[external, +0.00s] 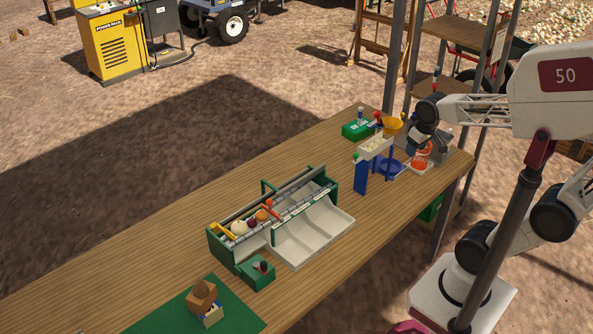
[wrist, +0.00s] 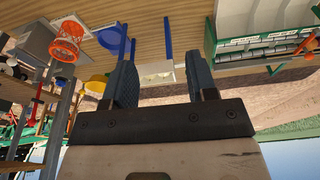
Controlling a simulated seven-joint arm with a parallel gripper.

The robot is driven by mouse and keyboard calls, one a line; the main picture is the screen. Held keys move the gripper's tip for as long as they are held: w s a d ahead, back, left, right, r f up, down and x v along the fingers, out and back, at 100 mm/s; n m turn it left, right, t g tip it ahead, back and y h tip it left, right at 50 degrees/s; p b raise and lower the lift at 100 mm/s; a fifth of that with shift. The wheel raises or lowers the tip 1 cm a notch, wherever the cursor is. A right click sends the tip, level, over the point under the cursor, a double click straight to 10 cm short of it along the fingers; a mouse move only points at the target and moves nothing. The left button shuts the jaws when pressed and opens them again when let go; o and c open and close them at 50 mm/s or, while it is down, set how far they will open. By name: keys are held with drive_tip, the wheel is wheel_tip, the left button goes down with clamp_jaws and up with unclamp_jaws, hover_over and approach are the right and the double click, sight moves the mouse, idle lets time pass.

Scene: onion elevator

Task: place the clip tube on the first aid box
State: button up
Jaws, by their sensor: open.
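A small green box (external: 356,131) with a pale mark, seemingly the first aid box, sits near the far edge of the table. A small blue-and-white upright piece (external: 360,115) shows at it; I cannot tell whether this is the clip tube or whether it rests on the box. No other clip tube can be made out. My gripper (external: 412,148) is over the far right end of the table, right of the green box and apart from it. In the wrist view my gripper (wrist: 158,45) has its fingers spread, with nothing held between them.
A yellow funnel (external: 392,125), blue post (external: 361,176), white bin (external: 377,143) and orange basket (external: 422,158) crowd around my gripper. A green-framed sorter (external: 333,189) with onions stands mid-table. A small green box (external: 257,277) and green mat (external: 165,318) lie nearer. The left tabletop is largely clear.

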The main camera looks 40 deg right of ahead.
drive_tip(key=s+a+f, duration=0.1)
drive_tip(key=s+f, duration=0.1)
drive_tip(key=s, duration=0.3)
drive_tip(key=shift+s+a+f, duration=0.15)
drive_tip(key=shift+s+f, duration=0.15)
drive_tip(key=shift+f, duration=0.05)
idle(1.0)
